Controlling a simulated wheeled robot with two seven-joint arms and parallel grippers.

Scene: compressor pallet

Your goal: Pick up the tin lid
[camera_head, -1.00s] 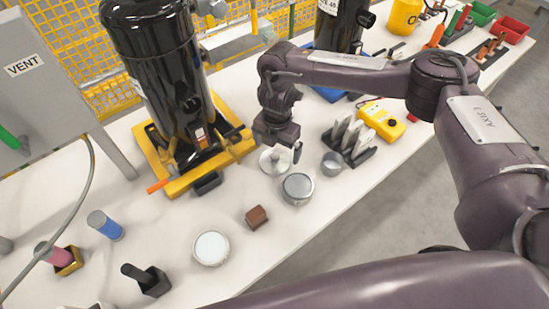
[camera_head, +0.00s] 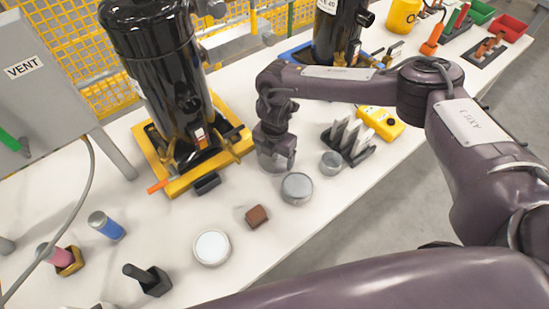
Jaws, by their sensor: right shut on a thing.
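The tin lid (camera_head: 268,164) is a pale metal disc on the white table, just right of the yellow pallet, mostly hidden by my right gripper. My right gripper (camera_head: 276,160) points down over it and is shut on it. I cannot tell whether the lid is clear of the table. A round grey tin (camera_head: 297,188) stands just in front of the gripper. My left gripper is not in view.
A black compressor (camera_head: 165,75) stands on the yellow pallet (camera_head: 180,185). A small grey cup (camera_head: 332,163), a black rack (camera_head: 348,143) and a yellow box (camera_head: 381,122) lie to the right. A brown block (camera_head: 257,216) and a white-topped round tin (camera_head: 211,247) are nearer.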

